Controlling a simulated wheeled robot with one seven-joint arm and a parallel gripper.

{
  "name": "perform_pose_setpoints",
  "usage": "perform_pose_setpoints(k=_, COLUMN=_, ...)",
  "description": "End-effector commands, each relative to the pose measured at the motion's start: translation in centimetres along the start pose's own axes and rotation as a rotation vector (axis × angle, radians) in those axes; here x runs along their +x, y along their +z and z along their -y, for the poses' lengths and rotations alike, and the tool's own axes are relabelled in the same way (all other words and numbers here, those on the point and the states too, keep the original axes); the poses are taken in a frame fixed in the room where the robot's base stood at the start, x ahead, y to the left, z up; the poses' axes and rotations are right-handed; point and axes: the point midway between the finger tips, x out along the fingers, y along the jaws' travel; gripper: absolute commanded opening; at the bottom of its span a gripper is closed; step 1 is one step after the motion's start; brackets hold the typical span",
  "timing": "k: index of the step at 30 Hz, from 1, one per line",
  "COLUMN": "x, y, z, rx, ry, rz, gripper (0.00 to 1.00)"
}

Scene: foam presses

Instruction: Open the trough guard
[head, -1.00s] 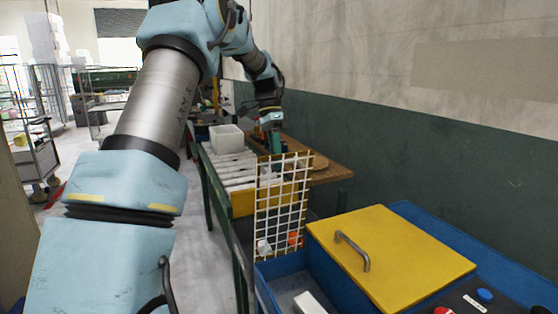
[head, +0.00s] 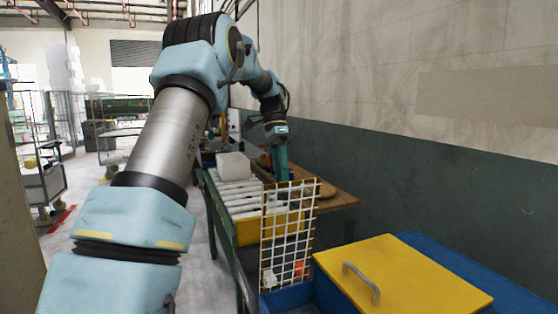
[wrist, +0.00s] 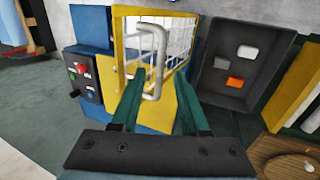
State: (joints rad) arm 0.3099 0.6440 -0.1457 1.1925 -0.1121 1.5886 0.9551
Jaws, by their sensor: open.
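A wire mesh guard (head: 288,235) with a yellow frame stands upright at the left end of the blue press. In the wrist view the mesh guard (wrist: 178,42) is straight ahead, with a grey bar handle (wrist: 157,60) on its near side. My gripper (head: 281,172) points down behind the guard's top edge in the head view. In the wrist view my gripper (wrist: 157,100) is open, with the handle seen between its green fingers. I cannot tell whether the fingers touch the handle. Nothing is gripped.
A yellow lid (head: 400,275) with its own handle covers part of the blue press. A control panel (wrist: 84,78) and a dark bin (wrist: 238,72) with foam blocks flank the guard in the wrist view. A roller table (head: 235,190) holds a white block (head: 233,166). A wall stands at right.

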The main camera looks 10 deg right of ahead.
Motion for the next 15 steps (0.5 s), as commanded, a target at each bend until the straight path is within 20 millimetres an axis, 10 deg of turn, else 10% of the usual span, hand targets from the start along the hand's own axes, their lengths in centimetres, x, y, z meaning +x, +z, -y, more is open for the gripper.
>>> perform_pose_setpoints(k=15, x=-6.7, y=0.0, z=0.1, rx=-0.002, ry=0.001, rz=0.001, gripper=0.45)
